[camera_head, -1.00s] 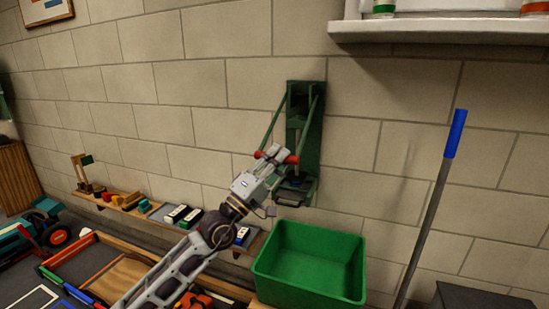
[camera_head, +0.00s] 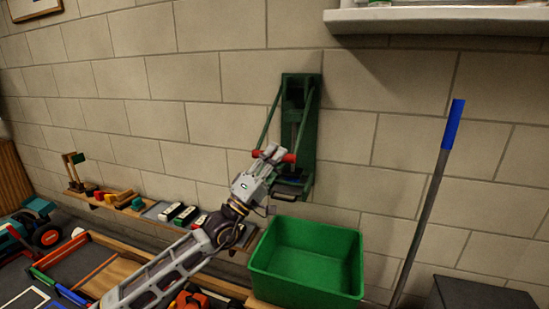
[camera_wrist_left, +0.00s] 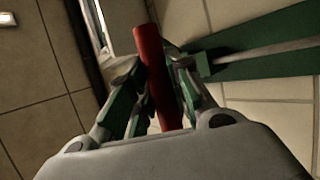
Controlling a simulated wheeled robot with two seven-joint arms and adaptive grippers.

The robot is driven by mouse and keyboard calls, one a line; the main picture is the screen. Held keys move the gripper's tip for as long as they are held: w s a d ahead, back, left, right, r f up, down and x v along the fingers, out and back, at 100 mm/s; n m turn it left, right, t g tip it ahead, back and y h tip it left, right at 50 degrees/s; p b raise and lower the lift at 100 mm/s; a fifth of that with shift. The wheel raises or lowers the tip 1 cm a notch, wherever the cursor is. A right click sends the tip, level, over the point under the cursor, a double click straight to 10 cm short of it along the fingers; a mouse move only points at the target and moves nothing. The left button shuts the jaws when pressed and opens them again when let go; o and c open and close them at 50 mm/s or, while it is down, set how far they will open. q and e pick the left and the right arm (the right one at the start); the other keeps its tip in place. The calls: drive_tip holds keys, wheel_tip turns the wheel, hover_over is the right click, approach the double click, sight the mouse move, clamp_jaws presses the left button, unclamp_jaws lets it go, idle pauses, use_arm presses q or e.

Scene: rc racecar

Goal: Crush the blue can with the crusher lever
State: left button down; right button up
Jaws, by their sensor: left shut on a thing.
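The green can crusher (camera_head: 308,130) is mounted on the block wall. Its lever's red handle bar (camera_head: 289,157) is down low, near the bottom of the crusher. My left gripper (camera_head: 270,153) is shut on the red handle. In the left wrist view the red handle (camera_wrist_left: 155,75) lies between the two fingers (camera_wrist_left: 157,85). The blue can is not clearly visible; the lower crusher is partly hidden by the handle and my gripper. My right gripper is not in view.
A green bin (camera_head: 308,260) stands open below the crusher. A white shelf (camera_head: 440,20) juts from the wall at upper right. A blue-topped pole (camera_head: 453,125) leans at right. A narrow ledge with small toys (camera_head: 130,200) runs along the wall at left.

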use_arm(q)
drive_tip(key=shift+w+f+y, duration=0.2)
drive_tip(key=shift+y, duration=0.1)
drive_tip(key=c, duration=1.7)
unclamp_jaws()
drive_tip(key=o, duration=0.4)
drive_tip(key=shift+w+d+f, duration=0.1)
drive_tip(key=shift+w, duration=0.05)
drive_tip(key=shift+s, duration=0.2)
drive_tip(key=v, duration=1.2)
drive_tip(key=shift+w, duration=0.15)
